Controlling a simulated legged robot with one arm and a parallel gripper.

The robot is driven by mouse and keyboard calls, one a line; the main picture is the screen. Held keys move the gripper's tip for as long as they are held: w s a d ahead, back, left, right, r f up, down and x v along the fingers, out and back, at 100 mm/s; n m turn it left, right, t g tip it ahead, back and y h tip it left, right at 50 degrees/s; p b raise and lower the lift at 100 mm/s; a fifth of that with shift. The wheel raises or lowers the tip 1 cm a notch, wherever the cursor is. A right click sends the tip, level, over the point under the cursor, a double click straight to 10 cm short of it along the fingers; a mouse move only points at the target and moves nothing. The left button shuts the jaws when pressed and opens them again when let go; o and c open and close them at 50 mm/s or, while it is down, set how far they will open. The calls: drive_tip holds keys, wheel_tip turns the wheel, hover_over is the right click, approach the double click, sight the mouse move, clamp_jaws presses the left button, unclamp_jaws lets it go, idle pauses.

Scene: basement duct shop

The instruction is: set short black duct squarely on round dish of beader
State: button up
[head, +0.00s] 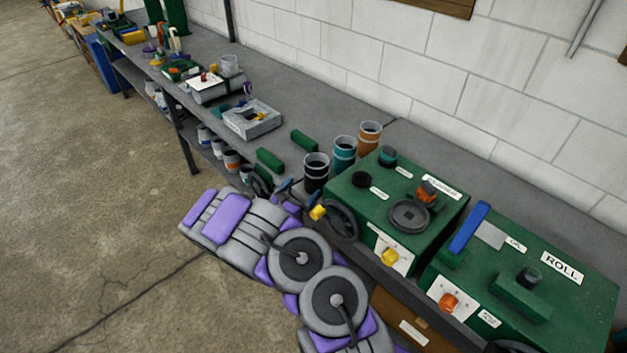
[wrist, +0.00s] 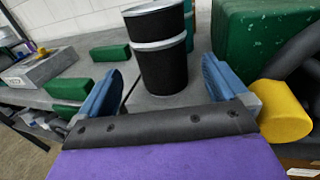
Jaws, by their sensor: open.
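The short black duct (head: 316,176) stands upright on the bench with pale rings, at the near end of a row of ducts. In the wrist view the black duct (wrist: 164,70) stands ahead between the two blue fingers, with a gap on each side. My gripper (wrist: 162,88) is open and empty. In the head view my gripper (head: 297,192) is low at the bench's front edge, just in front of the duct. The beader (head: 345,193) is a green box to the right. Its round grey dish (head: 408,215) on top is bare.
A teal duct (head: 343,155) and an orange duct (head: 369,137) stand close behind the black one. A yellow crank knob (wrist: 286,112) is close to my right finger. Green blocks (head: 269,160) lie left of the duct. The green ROLL machine (head: 560,300) stands right of the beader.

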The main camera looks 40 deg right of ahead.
sight(312, 182)
drive_tip(key=x, duration=0.5)
drive_tip(key=shift+s+d+f, duration=0.1)
drive_tip(key=shift+d+f, duration=0.2)
drive_tip(key=shift+d, duration=0.2)
drive_tip(key=shift+a+r+b, duration=0.3)
drive_tip(key=shift+a+r, duration=0.1)
drive_tip(key=shift+a, duration=0.4)
drive_tip(key=shift+w+r, duration=0.2)
drive_tip(key=shift+w, duration=0.1)
drive_tip(key=x, duration=0.4)
drive_tip(key=s+b+x, duration=0.1)
drive_tip(key=x, duration=0.1)
drive_tip(key=shift+w+d+f, duration=0.15)
drive_tip(key=shift+d+f, duration=0.1)
drive_tip(key=shift+d, duration=0.25)
drive_tip(key=a, duration=0.1)
drive_tip(key=a+r, duration=0.1)
drive_tip(key=a, duration=0.1)
drive_tip(key=shift+a, duration=0.2)
drive_tip(key=c, duration=0.5)
drive_tip(key=shift+c, duration=0.7)
drive_tip(key=shift+d+f, duration=0.1)
drive_tip(key=shift+d, duration=0.25)
drive_tip(key=shift+c, duration=0.7)
drive_tip(key=shift+d+f, duration=0.25)
drive_tip(key=shift+d, duration=0.65)
drive_tip(key=shift+c, duration=1.4)
